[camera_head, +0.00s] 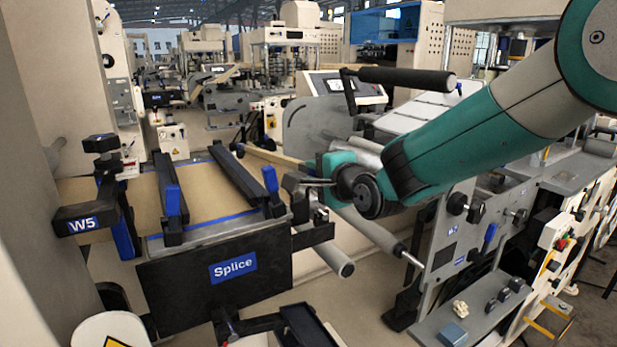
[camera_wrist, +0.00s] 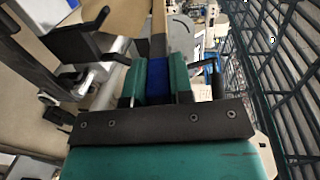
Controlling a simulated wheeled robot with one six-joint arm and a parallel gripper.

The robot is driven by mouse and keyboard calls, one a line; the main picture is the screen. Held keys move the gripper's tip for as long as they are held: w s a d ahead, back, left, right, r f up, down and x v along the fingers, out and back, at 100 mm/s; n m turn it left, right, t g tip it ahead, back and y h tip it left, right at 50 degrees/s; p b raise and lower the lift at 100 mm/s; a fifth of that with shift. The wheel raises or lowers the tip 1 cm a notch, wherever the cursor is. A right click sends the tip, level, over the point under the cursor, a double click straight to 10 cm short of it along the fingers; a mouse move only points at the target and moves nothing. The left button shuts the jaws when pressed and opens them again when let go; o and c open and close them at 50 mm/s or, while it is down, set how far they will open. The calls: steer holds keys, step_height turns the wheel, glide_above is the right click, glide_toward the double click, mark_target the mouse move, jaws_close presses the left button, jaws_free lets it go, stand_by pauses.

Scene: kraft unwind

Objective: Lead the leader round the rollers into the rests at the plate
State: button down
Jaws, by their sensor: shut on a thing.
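My gripper (camera_head: 318,178) is at the centre of the head view, right of the splice table. In the wrist view its green fingers (camera_wrist: 157,82) are shut on the blue end of the leader (camera_wrist: 157,76). A narrow brown strip runs away from that end. Grey rollers show beside and below the gripper: one at lower right (camera_head: 372,232), and a short end below (camera_head: 340,262). The splice plate (camera_head: 205,205) carries brown kraft paper under two dark clamp bars (camera_head: 168,200) with blue handles. I cannot tell which parts are the rests.
The black Splice panel (camera_head: 215,285) and W5 block (camera_head: 82,222) stand at left. A grey side frame with knobs (camera_head: 455,235) stands under my arm at right. A black-handled bar (camera_head: 405,79) is above. Dark wire mesh (camera_wrist: 275,70) fills the wrist view's right.

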steer(key=shift+w+d+r, duration=0.3)
steer(key=shift+w+d, duration=0.05)
steer(key=shift+d, duration=0.15)
steer(key=shift+w+d+r, duration=0.25)
steer(key=shift+w+d, duration=0.1)
steer(key=shift+d, duration=0.1)
steer(key=shift+d+f+m+t+b, duration=0.1)
steer(key=shift+f+m+t+b, duration=0.7)
steer(key=shift+b, duration=2.05)
steer(key=shift+f+n+t, duration=0.15)
steer(key=shift+n+t, duration=0.15)
steer(key=shift+t, duration=0.1)
steer(key=w+d+f+b, duration=0.1)
steer(key=w+d+b, duration=0.1)
steer(key=d, duration=0.3)
steer(key=shift+w+f+b, duration=0.3)
steer(key=shift+w+b, duration=0.05)
steer(key=shift+w, duration=0.3)
